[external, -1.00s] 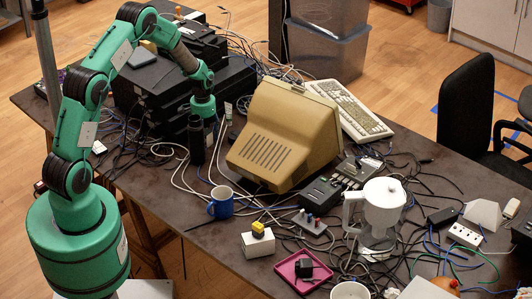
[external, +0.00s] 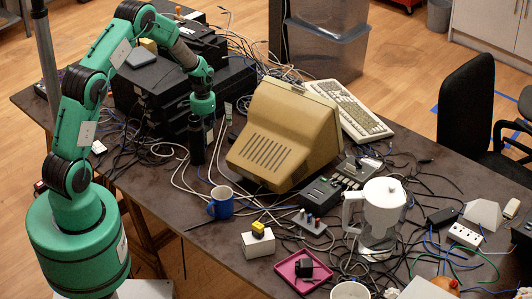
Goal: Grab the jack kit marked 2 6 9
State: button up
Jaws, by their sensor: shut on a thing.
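My gripper (external: 197,152) points down over the left part of the dark table, among cables beside the beige monitor (external: 285,138). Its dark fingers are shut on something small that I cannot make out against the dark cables. I cannot read a 2 6 9 marking on anything in this view, so I cannot tell which thing is the jack kit. A small white box with a yellow item on top (external: 258,243) stands nearer the front of the table, well apart from my gripper.
Black equipment boxes (external: 165,82) stand behind my gripper. A blue mug (external: 221,203), a pink tray (external: 289,277) with a black adapter, a white jug (external: 381,222) and a keyboard (external: 352,110) are on the table. Loose cables cover much of it; the front left is clearer.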

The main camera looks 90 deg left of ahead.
notch_tip(320, 180, up, 8)
jog(key=shift+r+p, duration=0.2)
jog(key=shift+p, duration=0.55)
jog(key=shift+w, duration=0.1)
